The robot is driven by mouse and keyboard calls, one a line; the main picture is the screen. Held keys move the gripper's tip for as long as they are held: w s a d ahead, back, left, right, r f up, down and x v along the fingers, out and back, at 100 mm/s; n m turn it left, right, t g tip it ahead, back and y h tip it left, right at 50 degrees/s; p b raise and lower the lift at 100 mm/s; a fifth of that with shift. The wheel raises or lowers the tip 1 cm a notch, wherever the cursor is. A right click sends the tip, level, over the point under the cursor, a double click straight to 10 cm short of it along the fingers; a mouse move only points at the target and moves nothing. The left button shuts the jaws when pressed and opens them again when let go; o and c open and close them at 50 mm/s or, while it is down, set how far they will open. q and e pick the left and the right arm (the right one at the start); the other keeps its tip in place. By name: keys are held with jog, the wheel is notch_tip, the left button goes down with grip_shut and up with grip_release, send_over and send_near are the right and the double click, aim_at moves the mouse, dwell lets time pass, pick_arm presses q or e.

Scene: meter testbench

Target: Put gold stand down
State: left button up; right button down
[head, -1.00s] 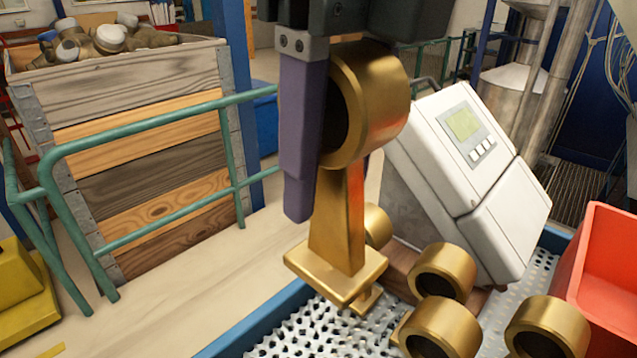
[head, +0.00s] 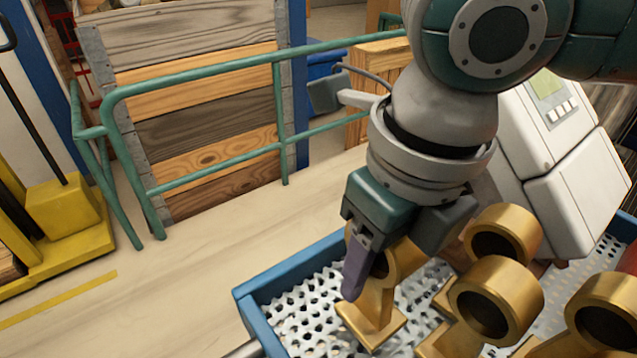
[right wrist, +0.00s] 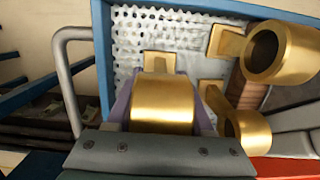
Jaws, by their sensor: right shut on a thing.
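The gold stand (head: 371,323) is in my right gripper (head: 368,270), low over the left part of the perforated white tray surface in the head view. Its square foot points down, at or just above the surface; I cannot tell whether it touches. Its ring is partly hidden behind the gripper. In the right wrist view the ring of the gold stand (right wrist: 162,103) sits between the two purple fingers of my right gripper (right wrist: 162,112), which is shut on it. My left gripper is not in view.
Several other gold stands (head: 497,297) stand close on the right. The blue tray rim (head: 246,315) runs along the left. A white meter box (head: 578,165) stands behind. A red bin (right wrist: 290,168) is at the lower right of the wrist view. Perforated surface (head: 300,305) is free at left.

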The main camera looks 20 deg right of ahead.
aim_at(372, 285)
notch_tip(372, 285, down, 3)
jog(key=shift+f, duration=0.1)
jog(key=c, duration=0.8)
grip_release()
jog(key=shift+f, duration=0.1)
jog(key=o, duration=0.5)
jog(key=r, duration=0.4)
jog(key=s+r+p, duration=0.1)
jog(key=r, duration=0.7)
jog(key=shift+s+d+r, duration=0.2)
jog(key=shift+d, duration=0.05)
